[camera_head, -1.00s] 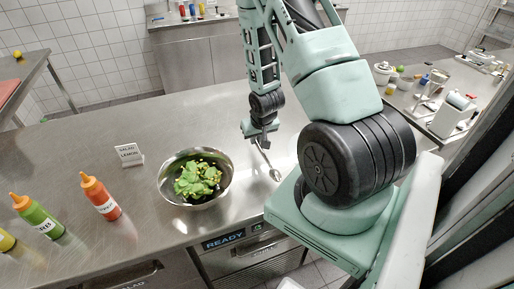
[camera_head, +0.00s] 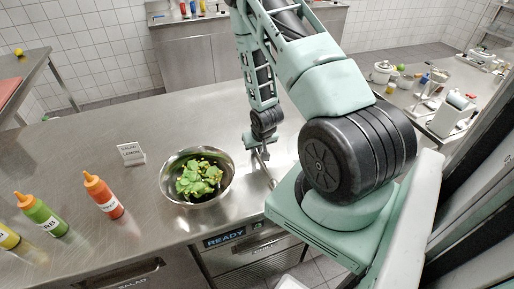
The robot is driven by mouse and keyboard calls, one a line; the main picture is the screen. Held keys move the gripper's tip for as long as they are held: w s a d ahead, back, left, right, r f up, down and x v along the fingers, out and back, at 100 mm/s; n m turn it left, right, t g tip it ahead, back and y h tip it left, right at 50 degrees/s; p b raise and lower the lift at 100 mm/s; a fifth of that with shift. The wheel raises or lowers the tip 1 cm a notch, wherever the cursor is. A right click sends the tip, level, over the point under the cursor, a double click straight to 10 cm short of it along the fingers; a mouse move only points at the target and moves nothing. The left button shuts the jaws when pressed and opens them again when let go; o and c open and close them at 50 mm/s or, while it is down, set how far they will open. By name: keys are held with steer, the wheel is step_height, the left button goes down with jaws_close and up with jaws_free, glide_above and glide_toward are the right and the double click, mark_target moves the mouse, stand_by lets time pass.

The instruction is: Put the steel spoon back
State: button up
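My gripper (camera_head: 260,153) is over the steel counter, to the right of the metal bowl. It is small and seen from behind and above. The steel spoon (camera_head: 266,170) hangs from its fingertips, a thin bright handle slanting down and to the right. The spoon's lower end runs to the edge of my green base and is partly hidden there. The finger gap is too small to see clearly, but the spoon follows the gripper.
The metal bowl (camera_head: 224,188) holds green salad. A small sign (camera_head: 130,153) stands behind it. Red (camera_head: 103,196) and green (camera_head: 42,216) squeeze bottles stand at left, with a yellow one (camera_head: 6,238) at the edge. The counter (camera_head: 90,150) is clear behind the bottles.

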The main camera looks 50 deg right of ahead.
steer(key=o, duration=0.3)
